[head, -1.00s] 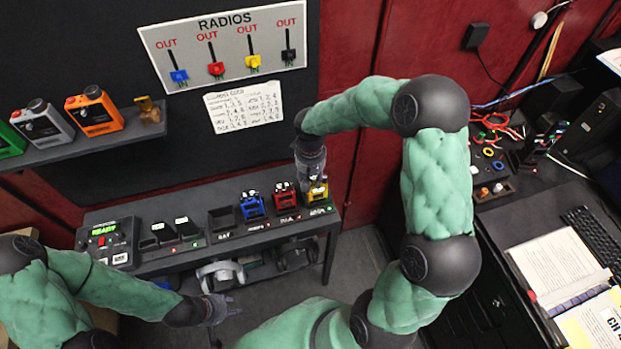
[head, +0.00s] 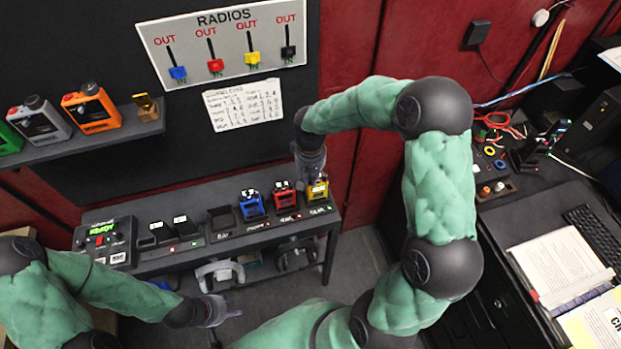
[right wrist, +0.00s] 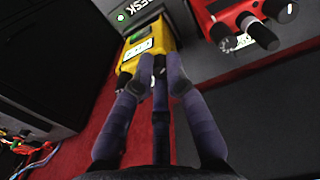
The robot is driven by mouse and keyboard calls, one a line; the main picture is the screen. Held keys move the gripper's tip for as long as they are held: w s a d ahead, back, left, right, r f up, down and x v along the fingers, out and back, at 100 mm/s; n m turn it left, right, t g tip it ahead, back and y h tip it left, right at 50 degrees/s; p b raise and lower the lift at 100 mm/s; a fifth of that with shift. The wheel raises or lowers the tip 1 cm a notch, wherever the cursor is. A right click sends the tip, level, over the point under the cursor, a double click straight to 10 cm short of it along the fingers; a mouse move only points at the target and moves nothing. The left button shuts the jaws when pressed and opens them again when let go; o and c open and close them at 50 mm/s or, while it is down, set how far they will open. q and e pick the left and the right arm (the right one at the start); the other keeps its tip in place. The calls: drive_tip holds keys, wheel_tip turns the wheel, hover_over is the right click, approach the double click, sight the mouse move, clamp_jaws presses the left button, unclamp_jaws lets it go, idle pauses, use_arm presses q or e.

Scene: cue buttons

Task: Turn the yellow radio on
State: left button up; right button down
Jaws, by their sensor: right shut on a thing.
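The yellow radio (head: 317,191) stands in the rightmost slot of the charger row on the bench. It also shows in the right wrist view (right wrist: 148,40), with dark knobs on its top. My right gripper (head: 312,172) reaches down over it from above. In the right wrist view the purple fingers of my right gripper (right wrist: 162,70) are closed together at the radio's top, around a small knob there; the exact contact is partly hidden by the fingers. My left gripper (head: 224,311) hangs low in front of the bench, away from the radios, too small to judge its fingers.
A red radio (head: 284,196) and a blue radio (head: 252,205) stand beside the yellow one. The red radio is close to my right fingers in the wrist view (right wrist: 245,22). A panel with a green READY display (head: 103,238) sits at the bench's left end.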

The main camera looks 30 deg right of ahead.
sight(310, 179)
drive_tip(key=c, duration=1.2)
unclamp_jaws()
drive_tip(key=shift+c, duration=0.2)
drive_tip(key=shift+r, duration=0.1)
wheel_tip(310, 179, up, 12)
drive_tip(key=shift+f, duration=0.2)
